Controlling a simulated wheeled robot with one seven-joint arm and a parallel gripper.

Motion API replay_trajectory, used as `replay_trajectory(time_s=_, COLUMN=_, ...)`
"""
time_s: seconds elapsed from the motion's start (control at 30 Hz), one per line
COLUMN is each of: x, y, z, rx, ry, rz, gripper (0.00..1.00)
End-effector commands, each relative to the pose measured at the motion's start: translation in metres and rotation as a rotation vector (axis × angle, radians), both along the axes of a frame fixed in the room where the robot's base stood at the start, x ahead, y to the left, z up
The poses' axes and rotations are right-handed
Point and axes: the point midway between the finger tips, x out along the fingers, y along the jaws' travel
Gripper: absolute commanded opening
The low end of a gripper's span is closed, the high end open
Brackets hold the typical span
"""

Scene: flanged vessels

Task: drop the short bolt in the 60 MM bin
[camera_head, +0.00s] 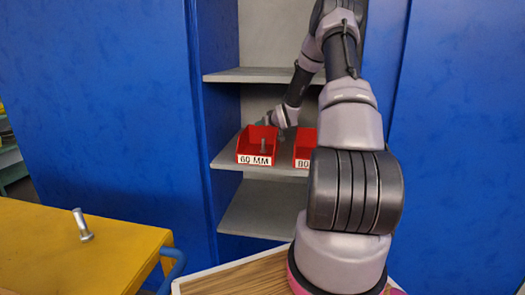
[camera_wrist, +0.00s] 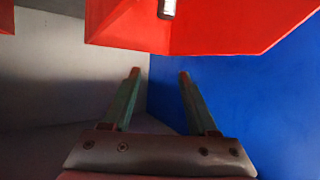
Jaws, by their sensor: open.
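The red bin labelled 60 MM (camera_head: 243,150) stands on a grey cabinet shelf in the head view. A grey bolt (camera_head: 263,147) shows upright inside it; its lower end is hidden by the bin's front. In the wrist view, the red bin (camera_wrist: 225,30) is at the top, with the bolt's metallic end (camera_wrist: 167,9) at the frame edge. My gripper (camera_wrist: 158,73) is open and empty, its fingertips apart from the bin. In the head view, my gripper (camera_head: 267,121) is just behind the bin, partly hidden. Which bolt is the short one I cannot tell.
A second red bin (camera_head: 303,156), partly hidden by my arm, stands to the right on the shelf (camera_head: 228,158). Blue cabinet walls (camera_head: 205,130) flank the shelves.

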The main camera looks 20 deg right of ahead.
Motion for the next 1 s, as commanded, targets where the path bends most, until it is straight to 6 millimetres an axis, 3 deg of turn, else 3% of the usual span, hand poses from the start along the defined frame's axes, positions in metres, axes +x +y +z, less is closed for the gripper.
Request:
replay_trajectory(time_s=0.2, x=-0.042, y=0.0, z=0.018, rx=-0.001, ry=-0.001, rz=-0.001, gripper=0.59)
replay_trajectory(time_s=0.4, x=-0.063, y=0.0, z=0.027, rx=-0.001, ry=-0.001, rz=-0.001, gripper=0.59)
replay_trajectory(time_s=0.87, x=-0.067, y=0.0, z=0.028, rx=-0.001, ry=-0.001, rz=0.0, gripper=0.59)
replay_trajectory(time_s=1.0, x=-0.07, y=0.006, z=0.039, rx=-0.009, ry=0.015, rz=-0.002, gripper=0.59)
